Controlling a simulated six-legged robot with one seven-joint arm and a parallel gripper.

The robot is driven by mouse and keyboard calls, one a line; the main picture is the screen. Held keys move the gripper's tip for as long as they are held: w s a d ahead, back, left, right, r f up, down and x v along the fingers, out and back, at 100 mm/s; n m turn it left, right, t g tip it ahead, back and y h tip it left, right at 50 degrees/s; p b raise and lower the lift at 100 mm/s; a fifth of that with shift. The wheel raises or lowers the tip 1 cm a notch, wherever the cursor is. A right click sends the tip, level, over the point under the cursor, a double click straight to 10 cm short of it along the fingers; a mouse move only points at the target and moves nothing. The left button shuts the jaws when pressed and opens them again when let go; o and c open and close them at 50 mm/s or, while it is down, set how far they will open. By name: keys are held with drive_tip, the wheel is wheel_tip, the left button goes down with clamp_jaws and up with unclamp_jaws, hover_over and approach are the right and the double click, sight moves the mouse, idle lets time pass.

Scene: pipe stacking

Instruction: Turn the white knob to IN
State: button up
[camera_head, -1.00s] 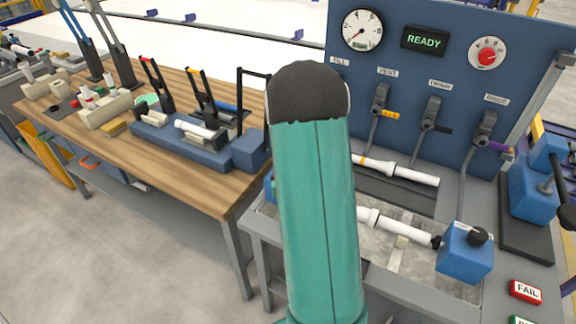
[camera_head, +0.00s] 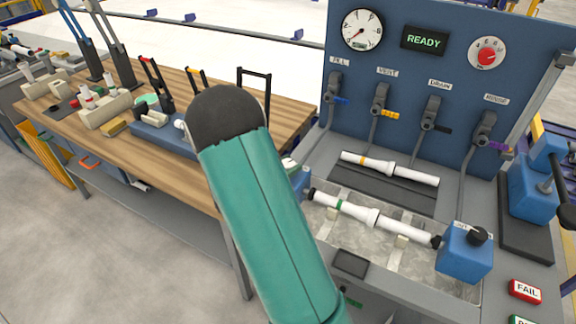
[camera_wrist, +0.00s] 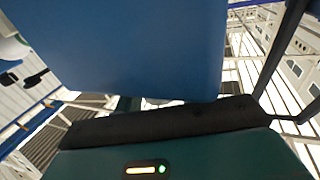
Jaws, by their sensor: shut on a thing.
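I cannot make out the white knob in either view. A blue block (camera_head: 298,180) with a small pale label stands at the left end of the rig, partly behind my arm. A blue block (camera_head: 466,252) with a black knob (camera_head: 478,236) stands at the right end. In the wrist view, the teal body and black edge of my gripper (camera_wrist: 165,122) face a large blue surface (camera_wrist: 140,50), very close. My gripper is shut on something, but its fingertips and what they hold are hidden. My teal arm (camera_head: 265,215) covers the gripper in the head view.
A white pipe (camera_head: 372,217) spans the tray between the blue blocks. Another white pipe (camera_head: 390,168) lies behind it on a dark mat. The panel (camera_head: 450,70) reads READY above several valve levers. A wooden bench (camera_head: 175,165) stands left.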

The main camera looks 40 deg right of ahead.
drive_tip(key=m+g+y, duration=0.1)
drive_tip(key=m+g, duration=0.2)
drive_tip(key=g, duration=0.1)
drive_tip(key=m+g+y, duration=0.1)
drive_tip(key=m+g, duration=0.1)
drive_tip(key=g, duration=0.2)
drive_tip(key=shift+w+m+g, duration=0.1)
drive_tip(key=shift+m+g, duration=0.3)
drive_tip(key=m+g+y, duration=0.5)
drive_tip(key=shift+g, duration=0.4)
drive_tip(key=shift+y, duration=0.5)
drive_tip(key=o, duration=1)
drive_tip(key=shift+s, duration=0.2)
drive_tip(key=shift+c, duration=0.2)
drive_tip(key=shift+w, duration=0.1)
drive_tip(key=v, duration=0.7)
drive_tip(key=shift+w, duration=0.2)
drive_tip(key=shift+a+f, duration=0.1)
drive_tip(key=shift+a, duration=0.05)
